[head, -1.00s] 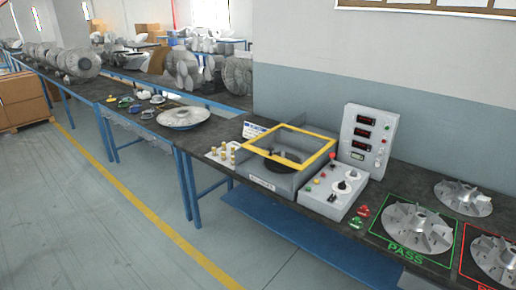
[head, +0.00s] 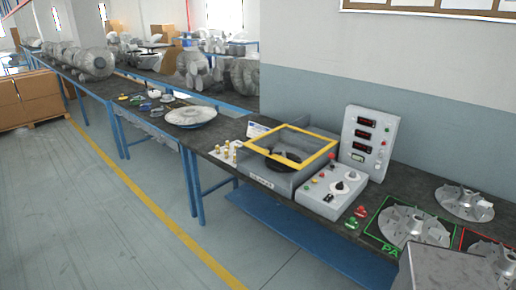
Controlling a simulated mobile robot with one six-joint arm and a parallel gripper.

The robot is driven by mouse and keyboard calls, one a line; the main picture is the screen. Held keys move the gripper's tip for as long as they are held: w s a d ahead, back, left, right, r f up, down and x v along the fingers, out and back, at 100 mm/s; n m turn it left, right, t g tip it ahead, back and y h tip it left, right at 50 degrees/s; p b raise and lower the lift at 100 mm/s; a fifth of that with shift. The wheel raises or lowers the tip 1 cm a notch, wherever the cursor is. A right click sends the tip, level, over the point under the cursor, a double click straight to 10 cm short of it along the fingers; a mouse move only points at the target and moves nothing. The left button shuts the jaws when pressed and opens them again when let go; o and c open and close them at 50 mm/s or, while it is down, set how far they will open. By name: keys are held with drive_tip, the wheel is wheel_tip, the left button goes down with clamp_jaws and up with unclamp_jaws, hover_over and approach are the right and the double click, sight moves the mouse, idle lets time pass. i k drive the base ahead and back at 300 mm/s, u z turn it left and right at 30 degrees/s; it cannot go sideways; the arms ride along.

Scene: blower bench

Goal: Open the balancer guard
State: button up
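The balancer (head: 272,180) is a grey box on the dark bench in the middle of the head view. Its guard (head: 294,160) is a yellow-edged frame with a see-through pane, lying over the top of the box. It looks closed. A dark round part (head: 285,159) shows through the pane. My gripper is not in view, so what it holds cannot be seen.
A control box (head: 333,190) with knobs and a display panel (head: 367,140) stand right of the balancer. Finned impellers (head: 414,229) sit at the right, one on a green PASS area. Brass weights (head: 226,148) and a large disc (head: 190,117) lie left. The floor in front is clear.

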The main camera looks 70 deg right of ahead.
sight(248, 144)
drive_tip(key=u, duration=0.8)
drive_tip(key=k, duration=0.75)
drive_tip(key=z, duration=1.2)
drive_tip(key=i, duration=1.05)
drive_tip(key=u, duration=0.15)
